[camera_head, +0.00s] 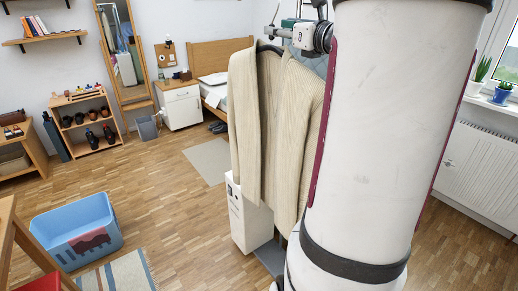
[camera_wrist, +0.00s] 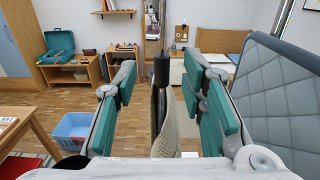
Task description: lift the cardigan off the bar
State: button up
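The cardigan (camera_head: 252,125) is cream and ribbed. It hangs folded over, with long panels falling toward the floor, in the middle of the head view. My gripper (camera_head: 272,32) is at its top edge, partly hidden by my arm. In the wrist view my gripper (camera_wrist: 160,85) is open, its teal-padded fingers well apart. The cardigan (camera_wrist: 171,130) is seen nearly edge-on between the fingers, with gaps to both pads. A black rounded bar end (camera_wrist: 161,70) also shows between them.
A grey-blue quilted panel (camera_wrist: 280,95) stands close on the right in the wrist view. A blue crate (camera_head: 78,228) sits on the floor at left. A bed (camera_head: 218,62) and white cabinet (camera_head: 182,106) stand behind. The floor between is mostly clear.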

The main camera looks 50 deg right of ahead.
aim_at(272, 24)
jog(key=x, duration=0.4)
jog(key=shift+d+r+p, duration=0.1)
jog(key=shift+r+p, duration=0.1)
jog(key=shift+p, duration=0.2)
grip_shut()
jog(key=shift+r, duration=0.1)
